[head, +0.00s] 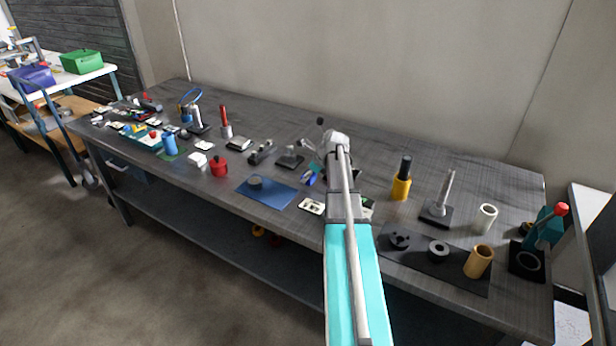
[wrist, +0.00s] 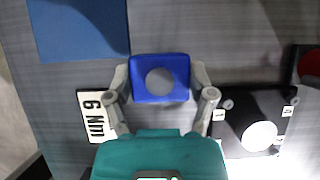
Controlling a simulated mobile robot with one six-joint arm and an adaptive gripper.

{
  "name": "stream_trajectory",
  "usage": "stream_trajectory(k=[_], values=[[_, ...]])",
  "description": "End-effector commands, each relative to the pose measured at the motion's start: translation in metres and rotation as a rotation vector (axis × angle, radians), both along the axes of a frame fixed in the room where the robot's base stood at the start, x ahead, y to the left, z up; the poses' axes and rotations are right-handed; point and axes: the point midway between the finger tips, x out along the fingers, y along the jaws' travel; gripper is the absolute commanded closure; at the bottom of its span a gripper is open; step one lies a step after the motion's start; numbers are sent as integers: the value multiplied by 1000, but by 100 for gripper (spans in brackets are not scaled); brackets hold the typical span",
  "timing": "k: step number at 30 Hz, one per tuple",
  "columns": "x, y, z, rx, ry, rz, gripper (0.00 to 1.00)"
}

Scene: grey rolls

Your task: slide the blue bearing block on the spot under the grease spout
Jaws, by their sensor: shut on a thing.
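The blue bearing block (wrist: 142,63) sits between the two fingers of my gripper (wrist: 160,90) in the wrist view. It has a pale grey round face in its middle. Both fingers press on its sides, and the gripper is shut on it. In the head view the blue block (head: 310,178) shows as a small patch just left of my arm, at the worktable. I cannot tell whether it rests on the table or is slightly lifted. I cannot pick out the grease spout or the spot under it with certainty; my arm hides part of that area.
A blue mat (wrist: 80,28) and a "6 Nm" plate (wrist: 97,115) lie left of the block. A black plate (wrist: 235,140) with a bright disc and a red round thing (wrist: 310,66) lie right. A yellow-based cylinder (head: 401,187) and black mat (head: 450,273) stand right of my arm.

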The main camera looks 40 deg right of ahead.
Motion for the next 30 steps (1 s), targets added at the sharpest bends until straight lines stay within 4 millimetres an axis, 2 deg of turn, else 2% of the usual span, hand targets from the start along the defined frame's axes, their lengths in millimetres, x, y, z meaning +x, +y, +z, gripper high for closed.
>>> stream_trajectory(k=[11, 30], values=[[4, -10, -6, 0, 0, -1, 90], [17, -39, -22, 0, 0, 1, 90]])
